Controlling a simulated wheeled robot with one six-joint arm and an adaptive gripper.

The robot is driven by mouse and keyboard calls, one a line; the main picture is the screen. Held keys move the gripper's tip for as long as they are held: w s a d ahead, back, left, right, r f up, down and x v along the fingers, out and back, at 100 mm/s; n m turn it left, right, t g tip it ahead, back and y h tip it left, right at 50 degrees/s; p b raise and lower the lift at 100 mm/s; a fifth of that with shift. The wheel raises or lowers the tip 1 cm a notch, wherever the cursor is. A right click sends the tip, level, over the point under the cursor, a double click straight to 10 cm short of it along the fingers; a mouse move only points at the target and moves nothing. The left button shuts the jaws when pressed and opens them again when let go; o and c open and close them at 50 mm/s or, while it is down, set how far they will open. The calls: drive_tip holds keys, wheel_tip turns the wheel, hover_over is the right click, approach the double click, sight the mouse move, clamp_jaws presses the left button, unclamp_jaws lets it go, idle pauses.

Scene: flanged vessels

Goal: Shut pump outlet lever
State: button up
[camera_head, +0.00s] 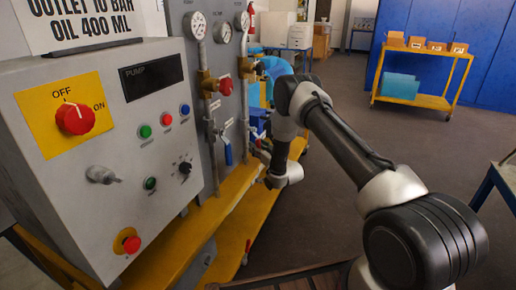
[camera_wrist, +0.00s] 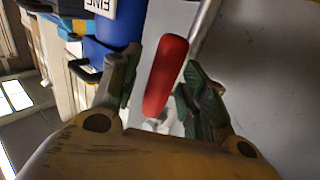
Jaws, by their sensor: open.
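In the wrist view a red lever handle (camera_wrist: 166,76) lies between the two fingers of my gripper (camera_wrist: 157,80). The fingers are apart, with the handle closer to the right finger. I cannot tell whether either finger touches it. In the head view my arm reaches to the pipework beside the panel; the gripper itself is not clear there. A blue lever (camera_head: 228,153) hangs on the nearer pipe. Which lever is the pump outlet is not labelled in view.
The grey control panel (camera_head: 150,215) with a red selector knob (camera_head: 75,118) stands at the left. Gauges (camera_head: 195,25) and a red valve knob (camera_head: 226,86) sit on the pipes. A yellow base rail (camera_head: 190,235) runs below. A yellow cart (camera_head: 425,100) stands at the back; open floor lies between.

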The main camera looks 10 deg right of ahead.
drive_tip(key=shift+w, duration=0.1)
clamp_jaws()
drive_tip(key=shift+a, duration=0.15)
drive_tip(key=s+a+r+m+g+y, duration=0.2)
drive_tip(key=s+a+r+m+g, duration=0.2)
drive_tip(key=s+r+m+g, duration=0.2)
drive_tip(key=shift+s+a+r+m+g+y, duration=0.35)
drive_tip(key=shift+r+m+g, duration=0.8)
drive_tip(key=shift+m+g, duration=1.15)
drive_tip(key=shift+w+d, duration=0.1)
